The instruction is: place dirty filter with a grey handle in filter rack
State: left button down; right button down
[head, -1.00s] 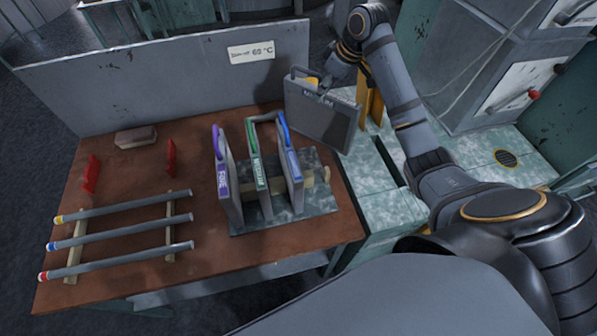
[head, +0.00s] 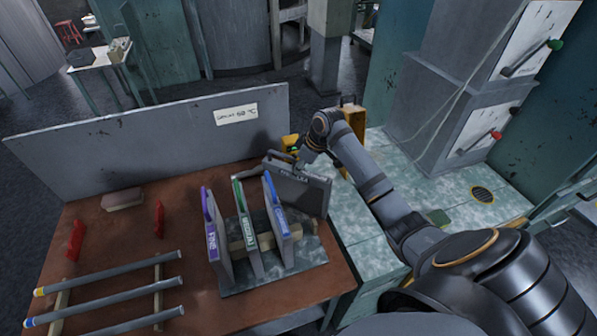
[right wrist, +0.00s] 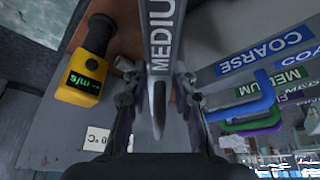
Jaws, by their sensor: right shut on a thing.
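A flat grey filter with a grey handle (head: 305,192) hangs at the right side of the filter rack. In the right wrist view its edge label (right wrist: 163,40) reads MEDIUM. My right gripper (head: 297,163) is shut on its handle; the handle also shows between the fingers in the right wrist view (right wrist: 158,105). The rack's mottled base (head: 235,290) stands on the brown table and holds a purple-handled filter (head: 217,245), a green-handled filter (head: 247,235) and a blue-handled filter (head: 279,225). I cannot tell whether the held filter touches the table. My left gripper is out of view.
A grey panel (head: 120,150) stands along the table's back edge. A yellow meter (right wrist: 85,60) is close by in the right wrist view. Grey tubes (head: 110,275) lie on wooden supports at left. A mottled counter (head: 400,165) extends to the right.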

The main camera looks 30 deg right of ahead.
jog(key=shift+f, duration=1.1)
jog(key=c, duration=1.1)
grip_release()
jog(key=shift+s+d+r, duration=0.1)
jog(key=shift+s+r, duration=0.05)
jog(key=shift+r, duration=0.25)
jog(key=b+v, duration=0.3)
jog(key=v, duration=0.7)
jog(key=shift+s+d+r+b, duration=0.1)
jog(key=shift+r+b, duration=0.1)
jog(key=shift+b, duration=0.2)
jog(key=shift+s+r, duration=0.15)
jog(key=shift+r, duration=0.3)
